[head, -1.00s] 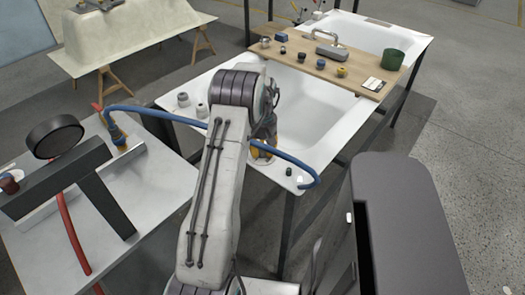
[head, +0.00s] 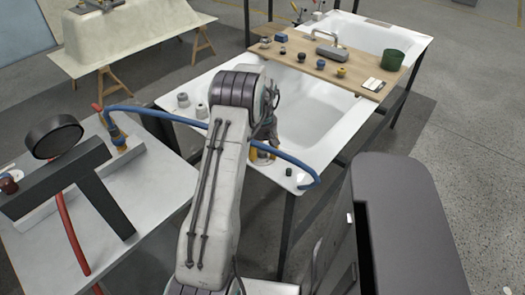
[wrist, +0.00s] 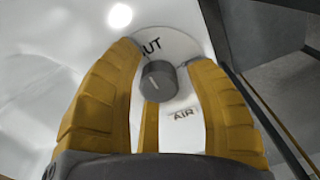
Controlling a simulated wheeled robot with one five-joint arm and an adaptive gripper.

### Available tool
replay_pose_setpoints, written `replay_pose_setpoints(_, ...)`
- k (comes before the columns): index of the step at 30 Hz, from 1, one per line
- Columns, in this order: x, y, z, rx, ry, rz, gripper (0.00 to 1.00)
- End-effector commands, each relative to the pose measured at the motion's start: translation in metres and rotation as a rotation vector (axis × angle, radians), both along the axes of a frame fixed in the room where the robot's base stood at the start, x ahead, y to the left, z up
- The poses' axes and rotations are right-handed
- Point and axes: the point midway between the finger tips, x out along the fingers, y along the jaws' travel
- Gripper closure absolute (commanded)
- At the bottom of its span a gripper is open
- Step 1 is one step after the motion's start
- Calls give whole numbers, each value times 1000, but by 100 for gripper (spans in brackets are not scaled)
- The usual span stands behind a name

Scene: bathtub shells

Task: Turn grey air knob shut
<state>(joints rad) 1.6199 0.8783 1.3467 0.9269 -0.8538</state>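The grey air knob (wrist: 159,80) shows in the wrist view as a short round knob with a pale line on its face. It sits on a white plate with the label "AIR" (wrist: 184,113) below it and "UT", part of a word, above. My gripper (wrist: 165,75) has its yellow fingers apart, one on each side of the knob, with a gap visible on the right. Contact on the left cannot be told. In the head view my gripper (head: 262,157) is at the near rim of the white bathtub shell (head: 335,150), largely hidden by my arm and a hose. The knob is hidden there.
A blue hose (head: 290,158) arches past my gripper to the tub's near corner. A small dark knob (head: 288,172) sits on that rim. Grey fittings (head: 201,111) stand on the left rim. A wooden board (head: 300,65) with several fittings spans the tub. A dark cabinet (head: 405,210) stands at right.

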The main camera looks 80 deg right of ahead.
Motion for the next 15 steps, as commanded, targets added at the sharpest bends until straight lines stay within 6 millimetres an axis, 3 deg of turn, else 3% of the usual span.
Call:
replay_pose_setpoints(3,0,-1,1,-4,0,0,41)
replay_pose_setpoints(15,0,-3,14,-12,0,-1,41)
